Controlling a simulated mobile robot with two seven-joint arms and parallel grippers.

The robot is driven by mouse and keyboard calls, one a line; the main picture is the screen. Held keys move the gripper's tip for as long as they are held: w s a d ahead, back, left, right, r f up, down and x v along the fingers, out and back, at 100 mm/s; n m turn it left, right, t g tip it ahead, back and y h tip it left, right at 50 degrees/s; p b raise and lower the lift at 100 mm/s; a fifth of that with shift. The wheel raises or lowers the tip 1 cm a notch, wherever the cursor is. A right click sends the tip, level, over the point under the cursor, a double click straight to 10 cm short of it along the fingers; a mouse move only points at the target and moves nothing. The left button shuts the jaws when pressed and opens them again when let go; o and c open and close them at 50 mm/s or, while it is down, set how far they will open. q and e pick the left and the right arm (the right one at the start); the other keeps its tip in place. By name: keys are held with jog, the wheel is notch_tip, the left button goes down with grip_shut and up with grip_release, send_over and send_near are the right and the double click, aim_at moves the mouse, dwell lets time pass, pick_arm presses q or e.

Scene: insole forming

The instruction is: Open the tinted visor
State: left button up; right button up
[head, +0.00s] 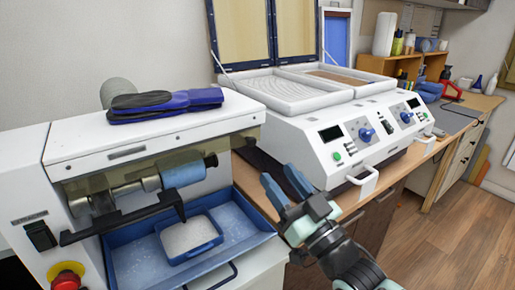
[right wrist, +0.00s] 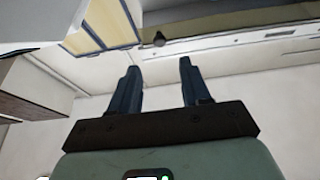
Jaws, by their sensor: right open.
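The tinted visor (head: 88,186) is a brownish see-through panel on the front of the white machine at the left in the head view. A black bar (head: 120,221) runs along below it, in front of the roller. The visor seems to be down, but its exact edges are hard to tell. My right gripper (head: 281,178) is open and empty, to the right of the machine and apart from the visor. In the right wrist view its two dark fingers (right wrist: 158,66) are spread with nothing between them. My left gripper is not in view.
Dark blue insoles (head: 166,101) lie on the machine's top. A blue tray (head: 125,262) holding a small bin (head: 190,238) of pale grains sits below the roller. A red stop button (head: 67,278) is at lower left. A white forming press (head: 335,125) stands behind my right gripper.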

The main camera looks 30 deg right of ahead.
aim_at(253, 142)
jog(key=p+x, duration=0.1)
jog(key=x, duration=0.7)
jog(key=shift+w, duration=0.4)
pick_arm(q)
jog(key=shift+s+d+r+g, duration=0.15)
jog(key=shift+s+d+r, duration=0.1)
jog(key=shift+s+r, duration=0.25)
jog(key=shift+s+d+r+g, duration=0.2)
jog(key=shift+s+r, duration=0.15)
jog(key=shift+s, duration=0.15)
pick_arm(e)
grip_shut()
